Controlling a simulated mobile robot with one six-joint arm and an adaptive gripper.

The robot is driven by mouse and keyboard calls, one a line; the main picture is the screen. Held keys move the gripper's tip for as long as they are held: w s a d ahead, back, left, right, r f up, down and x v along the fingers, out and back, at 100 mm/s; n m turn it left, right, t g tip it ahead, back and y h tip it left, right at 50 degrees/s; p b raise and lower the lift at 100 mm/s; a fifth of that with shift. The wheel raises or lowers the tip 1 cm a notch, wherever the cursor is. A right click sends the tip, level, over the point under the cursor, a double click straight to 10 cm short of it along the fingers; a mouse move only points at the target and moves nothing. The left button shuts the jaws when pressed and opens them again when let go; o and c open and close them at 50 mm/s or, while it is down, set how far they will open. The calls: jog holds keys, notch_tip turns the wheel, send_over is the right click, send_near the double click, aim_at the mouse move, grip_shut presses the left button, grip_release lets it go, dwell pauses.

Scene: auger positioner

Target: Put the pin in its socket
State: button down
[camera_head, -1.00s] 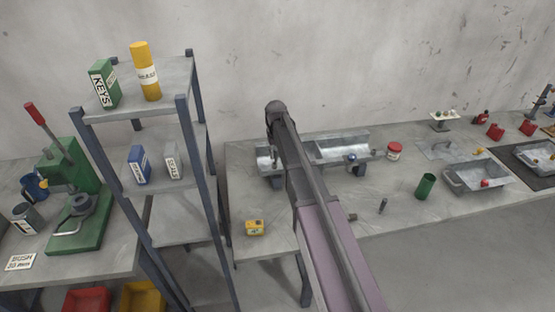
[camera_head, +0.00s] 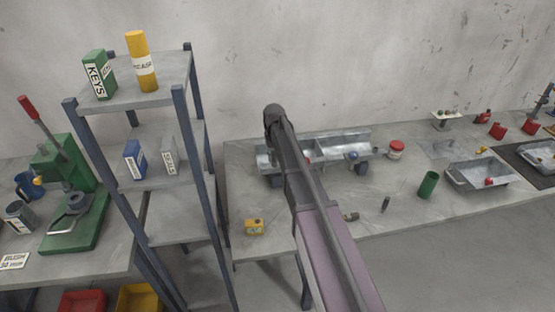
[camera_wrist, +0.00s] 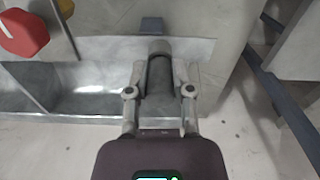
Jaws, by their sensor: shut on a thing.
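My gripper (camera_wrist: 160,92) is shut on a dark grey cylinder with a lighter, wider end, seemingly the pin (camera_wrist: 160,76). The cylinder points away from the wrist, between the two fingers. Behind it in the wrist view is a metal trough (camera_wrist: 90,103) with a dividing wall. In the head view my arm covers the gripper, the cylinder and part of the trough (camera_head: 343,141). I cannot pick out the socket, nor tell whether the cylinder touches the trough.
A shelf rack (camera_head: 165,228) stands left of the bench. A yellow box (camera_head: 254,227), a small dark cylinder (camera_head: 386,204), a green cup (camera_head: 428,184) and a red-lidded jar (camera_head: 396,149) stand around the trough. A metal tray (camera_head: 480,176) is farther right. The bench's front middle is fairly clear.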

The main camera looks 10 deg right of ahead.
jog(key=shift+f, duration=0.15)
jog(key=c, duration=0.5)
grip_release()
jog(key=shift+r, duration=0.25)
notch_tip(320, 180, up, 12)
jog(key=p, duration=1.2)
dwell(0.6)
jog(key=s+d+m, duration=0.1)
jog(key=s, duration=2.8)
